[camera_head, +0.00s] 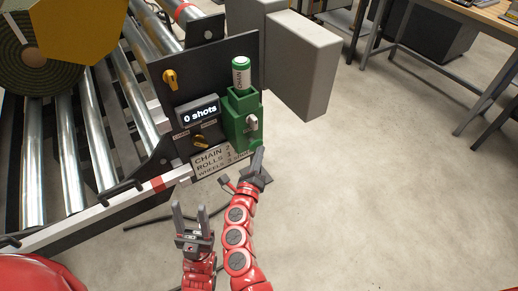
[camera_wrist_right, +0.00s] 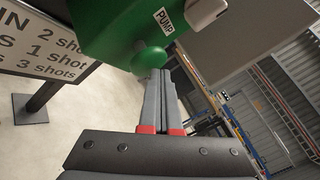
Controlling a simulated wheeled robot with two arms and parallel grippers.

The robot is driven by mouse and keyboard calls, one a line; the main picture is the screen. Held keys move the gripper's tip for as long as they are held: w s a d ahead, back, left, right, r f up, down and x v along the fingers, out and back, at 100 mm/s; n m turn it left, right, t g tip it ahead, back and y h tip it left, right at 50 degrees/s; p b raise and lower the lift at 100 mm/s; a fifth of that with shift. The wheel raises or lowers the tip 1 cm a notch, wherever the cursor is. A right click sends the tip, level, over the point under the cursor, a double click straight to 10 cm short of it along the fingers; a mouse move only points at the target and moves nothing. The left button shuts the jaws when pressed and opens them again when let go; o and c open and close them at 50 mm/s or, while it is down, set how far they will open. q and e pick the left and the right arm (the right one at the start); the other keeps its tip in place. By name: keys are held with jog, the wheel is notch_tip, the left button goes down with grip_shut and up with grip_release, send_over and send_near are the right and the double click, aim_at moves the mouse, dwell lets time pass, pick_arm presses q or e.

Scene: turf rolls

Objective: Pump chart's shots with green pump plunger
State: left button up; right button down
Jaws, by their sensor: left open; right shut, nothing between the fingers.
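The green pump block (camera_head: 240,118) is fixed to a dark panel and carries a green and white cylinder marked CHAIN (camera_head: 240,74). In the right wrist view, a round green plunger knob (camera_wrist_right: 150,57) sticks out below the block marked PUMP (camera_wrist_right: 120,25). My right gripper (camera_wrist_right: 160,76) is shut and empty, its tips right at the knob; I cannot tell if they touch. The chart (camera_head: 219,157) below lists chain 2, rolls 1, wheels 3 shots. The display (camera_head: 200,114) reads 0 shots. My left gripper (camera_head: 202,212) is open and empty, below the chart.
A grey box (camera_head: 301,62) stands behind the pump to the right. A roller conveyor (camera_head: 70,150) fills the left. The floor (camera_head: 390,190) to the right is clear; tables stand at the back right.

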jog(key=shift+w+a+b, duration=0.35)
jog(key=shift+w+b, duration=0.05)
jog(key=shift+w, duration=0.1)
dwell(0.8)
jog(key=s+d, duration=0.1)
jog(key=s, duration=0.1)
jog(key=shift+s+d, duration=0.35)
jog(key=shift+d, duration=0.05)
dwell(0.4)
jog(key=s+d, duration=0.1)
jog(key=s, duration=0.1)
jog(key=s+d+b, duration=0.1)
jog(key=s+d, duration=0.1)
dwell(0.5)
jog(key=shift+d, duration=0.1)
dwell(0.4)
